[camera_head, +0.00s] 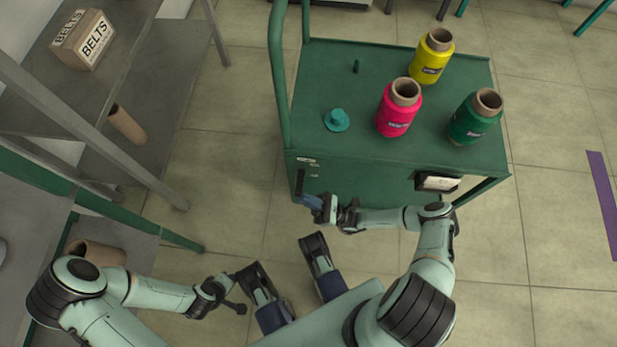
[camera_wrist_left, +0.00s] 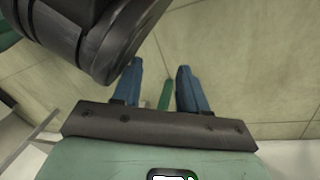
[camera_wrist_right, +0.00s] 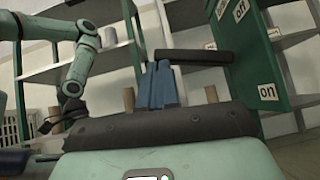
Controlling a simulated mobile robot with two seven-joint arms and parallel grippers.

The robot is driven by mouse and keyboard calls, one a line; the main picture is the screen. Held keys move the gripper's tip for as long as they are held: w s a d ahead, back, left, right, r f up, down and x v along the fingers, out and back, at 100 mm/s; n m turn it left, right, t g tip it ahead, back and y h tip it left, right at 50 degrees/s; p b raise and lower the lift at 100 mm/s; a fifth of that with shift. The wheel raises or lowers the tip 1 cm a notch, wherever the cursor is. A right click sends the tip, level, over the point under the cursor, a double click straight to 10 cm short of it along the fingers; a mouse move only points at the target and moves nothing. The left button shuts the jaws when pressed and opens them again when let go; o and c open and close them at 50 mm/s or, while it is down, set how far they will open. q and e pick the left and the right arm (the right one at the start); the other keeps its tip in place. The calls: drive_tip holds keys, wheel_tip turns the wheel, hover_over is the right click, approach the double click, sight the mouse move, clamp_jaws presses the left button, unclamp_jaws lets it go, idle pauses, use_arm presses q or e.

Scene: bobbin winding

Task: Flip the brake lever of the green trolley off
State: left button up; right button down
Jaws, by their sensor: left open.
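The green trolley (camera_head: 390,108) stands ahead of me. Its dark brake lever (camera_head: 299,183) is on the near end, at the left corner. In the right wrist view the lever (camera_wrist_right: 196,57) lies roughly level across the picture, beside a green panel with white "on" (camera_wrist_right: 267,92) and "off" (camera_wrist_right: 240,10) labels. My right gripper (camera_head: 314,202) is at that corner. Its blue fingers (camera_wrist_right: 161,84) are together, with their tips close to the lever's free end; I cannot tell whether they touch. My left gripper (camera_wrist_left: 158,85) is open and empty, low over the floor.
Yellow (camera_head: 431,62), pink (camera_head: 397,112) and green (camera_head: 473,121) thread cones stand on the trolley top, with a small teal knobbed piece (camera_head: 337,120). A grey shelf with a BELTS box (camera_head: 84,40) stands at the left. Floor between shelf and trolley is clear.

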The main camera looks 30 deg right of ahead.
drive_tip(key=shift+r, duration=0.1)
use_arm(q)
drive_tip(key=shift+g, duration=0.9)
drive_tip(key=s+f, duration=0.1)
drive_tip(key=s+f+b, duration=0.1)
drive_tip(key=s, duration=0.1)
drive_tip(key=s+f+b, duration=0.1)
drive_tip(key=shift+s+a+f, duration=0.25)
drive_tip(key=shift+s+a, duration=0.05)
drive_tip(key=shift+s, duration=0.05)
use_arm(e)
drive_tip(key=v, duration=1.3)
drive_tip(key=shift+s, duration=0.15)
drive_tip(key=shift+d, duration=0.15)
